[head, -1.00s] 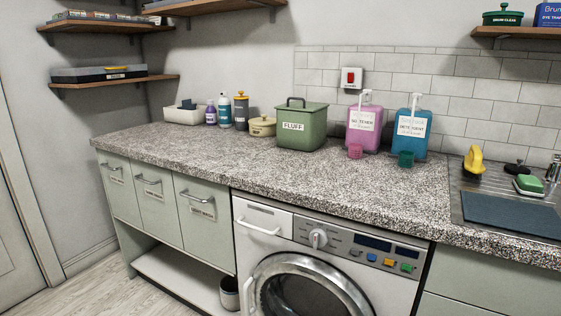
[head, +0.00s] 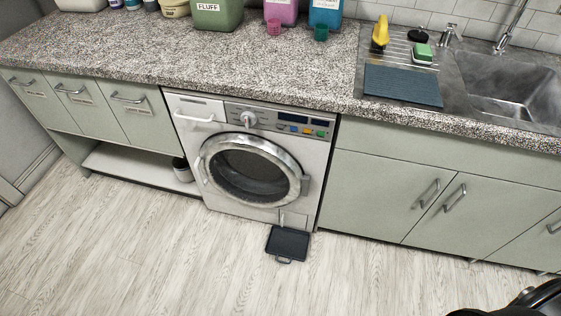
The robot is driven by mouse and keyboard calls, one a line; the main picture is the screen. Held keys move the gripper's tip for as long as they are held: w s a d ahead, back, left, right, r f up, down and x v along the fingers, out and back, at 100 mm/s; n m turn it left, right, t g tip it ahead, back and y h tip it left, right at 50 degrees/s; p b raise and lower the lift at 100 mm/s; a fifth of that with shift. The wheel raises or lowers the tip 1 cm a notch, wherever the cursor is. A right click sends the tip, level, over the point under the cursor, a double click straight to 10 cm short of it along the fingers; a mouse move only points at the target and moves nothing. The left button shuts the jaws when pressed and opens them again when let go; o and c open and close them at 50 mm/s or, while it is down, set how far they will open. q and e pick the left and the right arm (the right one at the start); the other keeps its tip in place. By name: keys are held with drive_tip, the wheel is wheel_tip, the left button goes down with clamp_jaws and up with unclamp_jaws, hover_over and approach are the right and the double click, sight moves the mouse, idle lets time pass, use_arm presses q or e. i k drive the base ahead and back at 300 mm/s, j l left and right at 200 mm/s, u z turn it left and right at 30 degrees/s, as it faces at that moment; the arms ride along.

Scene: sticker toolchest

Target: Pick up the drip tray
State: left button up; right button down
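A dark, shallow rectangular tray (head: 288,242), which looks like the drip tray, lies flat on the floor. It sits at the foot of the washing machine (head: 190,140), under the small flap (head: 291,218) at the machine's lower right. A small handle on the tray points away from the machine, into the room. The tray looks empty. Neither of my grippers shows in the head view.
Pale wood floor (head: 150,255) around the tray is clear. Grey-green cupboards (head: 375,190) with bar handles stand to the right. A low shelf (head: 135,165) and a small pot (head: 182,170) are left of the machine. A dark mat (head: 403,85) lies beside the sink (head: 510,90).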

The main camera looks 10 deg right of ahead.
sight(292, 244)
drive_tip(key=k+l+z, duration=0.1)
drive_tip(key=k+z, duration=0.25)
drive_tip(key=i+z, duration=0.2)
drive_tip(key=z, duration=0.2)
drive_tip(key=i+z, duration=0.2)
drive_tip(key=z, duration=0.15)
drive_tip(key=i+z, duration=0.2)
drive_tip(key=z, duration=0.2)
drive_tip(key=i+j+z, duration=0.1)
drive_tip(key=z, duration=0.25)
drive_tip(key=k+l+u, duration=0.2)
drive_tip(key=u, duration=0.3)
drive_tip(key=k+u, duration=0.2)
drive_tip(key=u, duration=0.3)
drive_tip(key=k+u, duration=0.25)
drive_tip(key=u, duration=0.25)
